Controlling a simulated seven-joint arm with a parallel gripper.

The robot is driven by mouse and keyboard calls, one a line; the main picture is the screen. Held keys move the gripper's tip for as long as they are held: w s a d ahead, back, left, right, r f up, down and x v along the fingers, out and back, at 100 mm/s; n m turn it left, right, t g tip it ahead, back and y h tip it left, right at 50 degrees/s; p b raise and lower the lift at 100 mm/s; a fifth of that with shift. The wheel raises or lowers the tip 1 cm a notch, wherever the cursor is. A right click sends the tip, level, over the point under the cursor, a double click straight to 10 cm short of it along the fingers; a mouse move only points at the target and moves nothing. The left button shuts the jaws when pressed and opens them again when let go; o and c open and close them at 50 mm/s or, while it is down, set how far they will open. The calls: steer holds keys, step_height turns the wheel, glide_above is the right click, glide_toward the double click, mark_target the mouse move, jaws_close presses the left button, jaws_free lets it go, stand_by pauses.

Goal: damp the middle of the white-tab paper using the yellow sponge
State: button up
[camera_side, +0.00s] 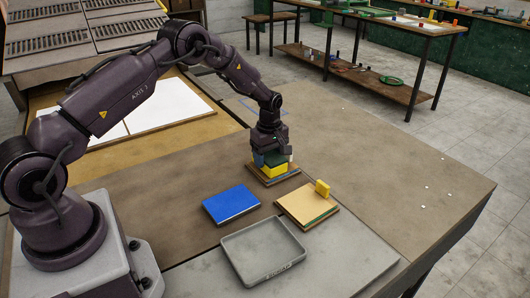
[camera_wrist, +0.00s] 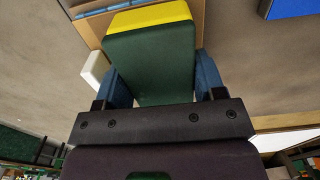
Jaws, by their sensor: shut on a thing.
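My gripper (camera_side: 271,152) is shut on the yellow sponge (camera_side: 274,170), which has a dark green upper part. In the wrist view the sponge (camera_wrist: 150,50) sits between the blue fingertips, its yellow edge at the far end. Right below it is a tan-brown sheet on a board (camera_side: 259,178); its edge also shows in the wrist view (camera_wrist: 84,29). A white upright block, apparently the white tab (camera_wrist: 95,68), stands at the sheet's left side in the wrist view. The sponge is low over the sheet and hides its middle; I cannot tell whether they touch.
A tan sheet stack (camera_side: 305,207) with a yellow tab (camera_side: 322,188) lies to the right. A blue slab (camera_side: 231,203) lies left of it. A shallow grey tray (camera_side: 232,243) is in front. The brown table is clear behind and to the right.

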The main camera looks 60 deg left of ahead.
mark_target(277, 161)
steer(key=d, duration=0.3)
steer(key=shift+d, duration=0.15)
steer(key=shift+d+r, duration=0.15)
steer(key=shift+d, duration=0.05)
steer(key=shift+r, duration=3.9)
